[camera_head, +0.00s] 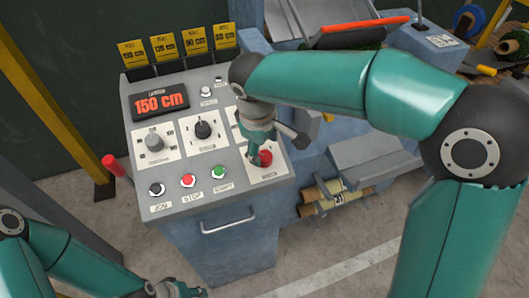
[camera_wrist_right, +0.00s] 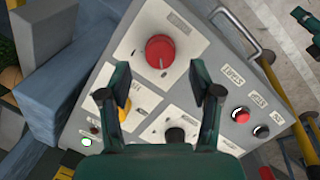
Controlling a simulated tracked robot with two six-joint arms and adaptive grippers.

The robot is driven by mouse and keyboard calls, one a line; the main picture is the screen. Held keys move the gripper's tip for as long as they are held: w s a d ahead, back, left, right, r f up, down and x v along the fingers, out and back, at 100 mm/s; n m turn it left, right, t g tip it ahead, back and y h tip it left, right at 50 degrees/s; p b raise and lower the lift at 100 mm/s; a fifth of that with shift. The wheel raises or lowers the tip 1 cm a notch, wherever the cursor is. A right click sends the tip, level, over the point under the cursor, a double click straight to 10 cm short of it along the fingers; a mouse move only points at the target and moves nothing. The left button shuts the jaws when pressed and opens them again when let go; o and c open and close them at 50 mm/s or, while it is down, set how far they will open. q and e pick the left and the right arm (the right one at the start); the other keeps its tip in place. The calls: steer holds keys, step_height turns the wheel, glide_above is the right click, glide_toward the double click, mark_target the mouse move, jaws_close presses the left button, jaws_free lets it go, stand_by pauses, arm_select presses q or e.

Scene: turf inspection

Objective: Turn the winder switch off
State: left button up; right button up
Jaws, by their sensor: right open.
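The control panel (camera_head: 230,170) holds several knobs and buttons; I cannot read with certainty which label says winder. A large red rotary knob (camera_head: 264,158) sits on a white plate at the panel's lower right; it also shows in the right wrist view (camera_wrist_right: 160,51). A black knob (camera_head: 203,129) and a grey knob (camera_head: 153,141) are to its left. A yellow knob (camera_wrist_right: 124,108) shows in the right wrist view. My right gripper (camera_head: 258,140) is open and empty above the panel near the red knob, apparently not around it. My left gripper (camera_head: 182,290) is low at the bottom edge, partly cut off.
Black, red and green buttons (camera_head: 188,180) line the panel's front edge, above a metal handle (camera_head: 228,221). A display (camera_head: 160,102) reads 150 cm. Yellow tags (camera_head: 163,46) stand behind. Rolls (camera_head: 325,195) lie on a shelf at right. A red-topped post (camera_head: 114,165) stands left.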

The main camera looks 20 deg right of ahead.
steer(key=v, duration=0.7)
stand_by(0.4)
